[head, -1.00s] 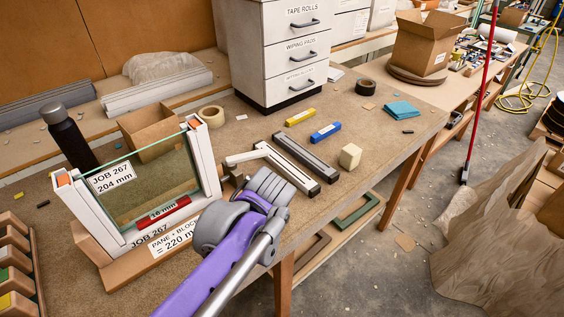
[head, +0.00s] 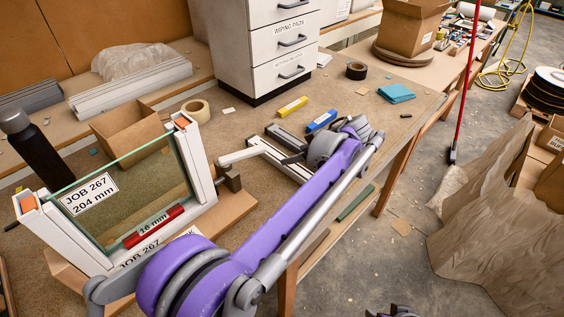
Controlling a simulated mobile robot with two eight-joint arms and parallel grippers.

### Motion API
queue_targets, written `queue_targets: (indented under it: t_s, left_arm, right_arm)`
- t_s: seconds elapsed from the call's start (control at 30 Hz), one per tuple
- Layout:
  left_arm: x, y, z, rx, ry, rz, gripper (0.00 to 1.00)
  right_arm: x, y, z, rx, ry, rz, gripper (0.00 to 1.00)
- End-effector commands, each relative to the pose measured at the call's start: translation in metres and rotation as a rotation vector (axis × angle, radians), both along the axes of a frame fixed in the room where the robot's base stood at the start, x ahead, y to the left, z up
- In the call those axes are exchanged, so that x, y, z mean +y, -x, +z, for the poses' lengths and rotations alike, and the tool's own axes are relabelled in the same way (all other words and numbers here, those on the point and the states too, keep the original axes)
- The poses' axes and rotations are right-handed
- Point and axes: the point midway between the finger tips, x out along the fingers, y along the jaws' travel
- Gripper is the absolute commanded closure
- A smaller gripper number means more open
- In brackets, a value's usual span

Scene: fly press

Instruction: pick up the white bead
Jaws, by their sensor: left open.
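My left gripper (head: 293,157) is open over these strips, right of the white bead's end. My purple forearm and wrist cover the strips' near ends. I cannot tell whether the fingers touch anything. A dark grey part, perhaps my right gripper (head: 395,312), shows at the bottom edge, mostly cut off.
The glazed frame (head: 200,165) with job labels stands at left. A blue block (head: 321,121) and a yellow block (head: 292,107) lie behind the strips. A tape roll (head: 197,110), open carton (head: 125,135), drawer unit (head: 284,70) and teal cloth (head: 396,93) are farther back.

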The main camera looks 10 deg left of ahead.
Motion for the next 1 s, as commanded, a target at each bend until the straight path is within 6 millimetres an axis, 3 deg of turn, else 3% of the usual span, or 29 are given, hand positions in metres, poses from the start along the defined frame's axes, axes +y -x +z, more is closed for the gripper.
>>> queue_targets:
  t_s: [0.5,0.73,0.77,1.0]
  left_arm:
    - [0.037,-0.016,-0.044,0.002,0.001,-0.001,0.15]
    - [0.039,-0.017,-0.047,0.002,0.001,-0.002,0.15]
    - [0.039,-0.017,-0.047,0.002,0.001,-0.002,0.17]
    - [0.038,-0.017,-0.046,0.001,0.0,-0.002,0.6]
  right_arm:
    - [0.0,0.0,-0.004,0.001,0.0,0.0,0.36]
    - [0.0,0.0,-0.004,0.001,0.0,0.0,0.36]
    - [0.0,0.0,-0.004,0.001,0.0,0.0,0.36]
    - [0.0,0.0,-0.004,0.001,0.0,0.0,0.36]
